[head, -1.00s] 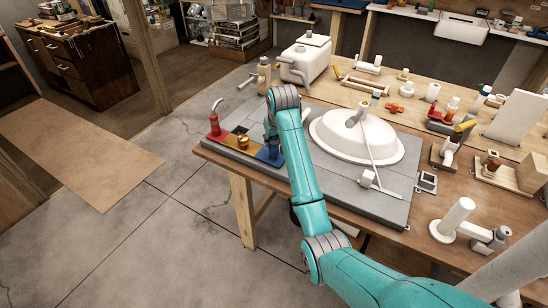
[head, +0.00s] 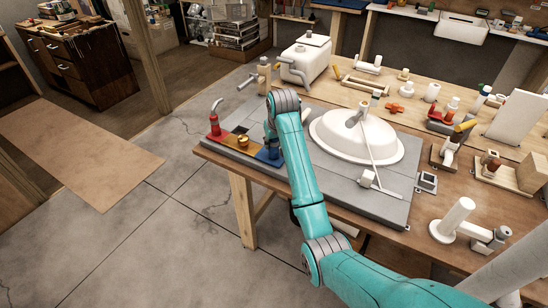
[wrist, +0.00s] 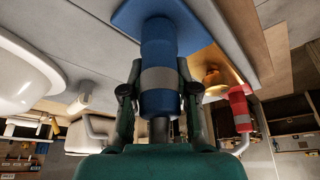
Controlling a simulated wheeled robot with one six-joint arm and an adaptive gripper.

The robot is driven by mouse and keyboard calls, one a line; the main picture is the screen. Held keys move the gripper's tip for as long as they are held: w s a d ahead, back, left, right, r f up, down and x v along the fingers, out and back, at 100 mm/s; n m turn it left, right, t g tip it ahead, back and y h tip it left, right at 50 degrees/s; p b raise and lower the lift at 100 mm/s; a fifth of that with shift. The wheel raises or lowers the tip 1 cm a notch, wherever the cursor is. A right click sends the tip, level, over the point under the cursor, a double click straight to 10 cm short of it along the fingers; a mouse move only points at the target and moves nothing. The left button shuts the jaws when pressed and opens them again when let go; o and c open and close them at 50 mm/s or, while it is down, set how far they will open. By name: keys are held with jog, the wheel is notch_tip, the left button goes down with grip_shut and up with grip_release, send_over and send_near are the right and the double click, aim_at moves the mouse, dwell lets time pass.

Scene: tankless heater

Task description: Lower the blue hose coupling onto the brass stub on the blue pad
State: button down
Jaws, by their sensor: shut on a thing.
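The blue hose coupling (wrist: 158,45), with a grey band round it, is between the two fingers of my gripper (wrist: 160,92) in the wrist view. The gripper is shut on it. The coupling's far end is over the blue pad (wrist: 190,22), which also shows in the head view (head: 268,157). The brass stub on the blue pad is hidden behind or inside the coupling. I cannot tell how far the coupling sits on it. In the head view my gripper (head: 271,140) is small and partly hidden by my arm, above the blue pad.
A red coupling with a grey bent pipe (head: 214,125) stands left of the blue pad. A brass-coloured pad with a brass fitting (head: 242,143) lies between them. A white oval basin (head: 345,150) is close on the right.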

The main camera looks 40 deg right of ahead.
jog(key=shift+f, duration=0.4)
dwell(0.5)
jog(key=c, duration=0.8)
grip_release()
jog(key=v, duration=0.7)
jog(key=shift+s+r, duration=0.1)
jog(key=shift+r, duration=0.1)
jog(key=shift+s, duration=0.1)
